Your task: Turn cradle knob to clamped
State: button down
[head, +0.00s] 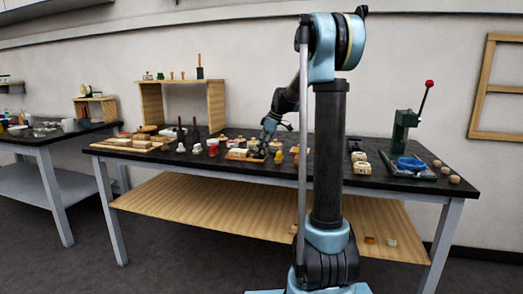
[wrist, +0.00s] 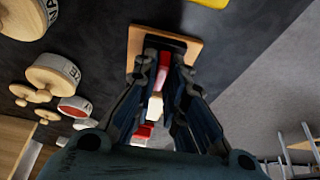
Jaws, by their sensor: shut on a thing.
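My gripper (head: 268,141) reaches down to the middle of the black worktop in the head view. In the wrist view my gripper (wrist: 163,62) has its fingers closed around a small red part, which I take to be the cradle knob. The fingers hide most of it, and its turned position cannot be read. Just beyond the fingertips is a wooden base (wrist: 136,47) with a dark fitting on it, apparently the cradle. In the head view the arm partly covers this spot.
Round lettered pots (wrist: 52,74) stand beside the gripper at left in the wrist view. A green lever press (head: 404,128) stands at the right of the worktop (head: 350,180). A wooden shelf box (head: 152,103) stands behind at left.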

jog(key=shift+w+d, duration=0.1)
jog(key=shift+d, duration=0.05)
jog(key=c, duration=1.6)
grip_release()
jog(key=shift+c, duration=0.2)
jog(key=v, duration=1.2)
jog(key=s+d+f+m+h, duration=0.1)
jog(key=s+f+m, duration=0.3)
jog(key=s+f, duration=0.5)
jog(key=s+d+f+m+h, duration=0.1)
jog(key=s+d+f+m, duration=0.2)
jog(key=s+f, duration=0.6)
jog(key=s+d+f+m+h, duration=0.2)
jog(key=s+f+m, duration=0.4)
jog(key=s, duration=1.7)
notch_tip(320, 180, down, 3)
jog(key=shift+s+d+f+m+t, duration=0.1)
jog(key=shift+s+d+m+t, duration=0.2)
jog(key=shift+m, duration=0.1)
